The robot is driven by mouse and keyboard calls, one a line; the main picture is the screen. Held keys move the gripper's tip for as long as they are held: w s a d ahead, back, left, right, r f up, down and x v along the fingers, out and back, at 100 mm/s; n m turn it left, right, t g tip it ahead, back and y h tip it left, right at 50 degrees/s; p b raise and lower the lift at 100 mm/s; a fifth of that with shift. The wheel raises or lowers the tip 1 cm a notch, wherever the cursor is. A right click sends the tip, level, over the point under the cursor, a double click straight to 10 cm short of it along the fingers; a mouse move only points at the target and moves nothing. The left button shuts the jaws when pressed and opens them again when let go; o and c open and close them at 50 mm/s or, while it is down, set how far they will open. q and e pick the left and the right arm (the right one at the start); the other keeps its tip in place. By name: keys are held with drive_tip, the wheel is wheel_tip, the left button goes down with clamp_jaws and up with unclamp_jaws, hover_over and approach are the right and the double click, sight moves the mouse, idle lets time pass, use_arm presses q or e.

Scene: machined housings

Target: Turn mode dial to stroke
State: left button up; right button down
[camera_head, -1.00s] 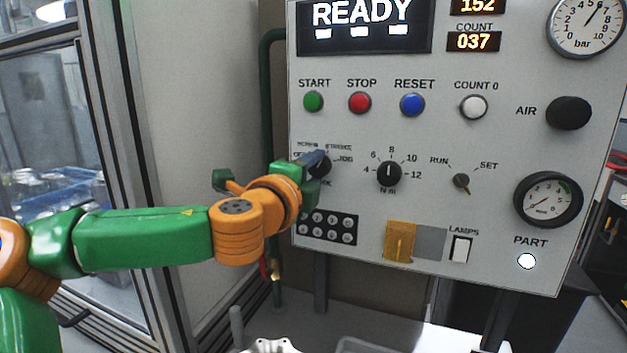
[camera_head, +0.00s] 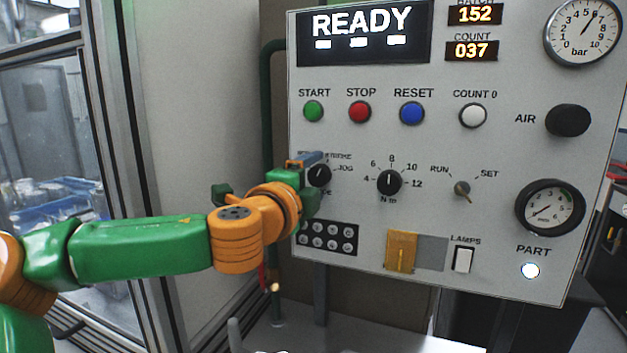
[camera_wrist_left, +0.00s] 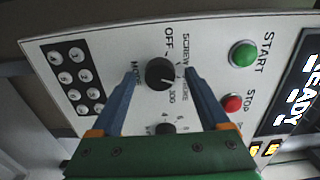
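The mode dial (camera_head: 319,174) is a black round knob at the left of the grey panel. In the left wrist view the dial (camera_wrist_left: 160,74) lies between my left gripper's two blue fingers, with a gap on each side. Its white mark points between the SCREW and JOG labels, roughly toward STROKE; a finger partly covers that word. My left gripper (camera_head: 309,176) is open at the panel; it also shows in the left wrist view (camera_wrist_left: 161,70). Whether the fingertips touch the panel cannot be told. My right gripper is not in view.
A green pipe (camera_head: 270,110) runs beside the panel's left edge. A screen (camera_head: 364,32) reads READY.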

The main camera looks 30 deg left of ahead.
use_arm(q)
drive_tip(key=shift+s+d, duration=0.1)
drive_tip(key=shift+s, duration=0.3)
drive_tip(key=b+v, duration=0.2)
drive_tip(key=v, duration=0.4)
drive_tip(key=shift+s, duration=0.2)
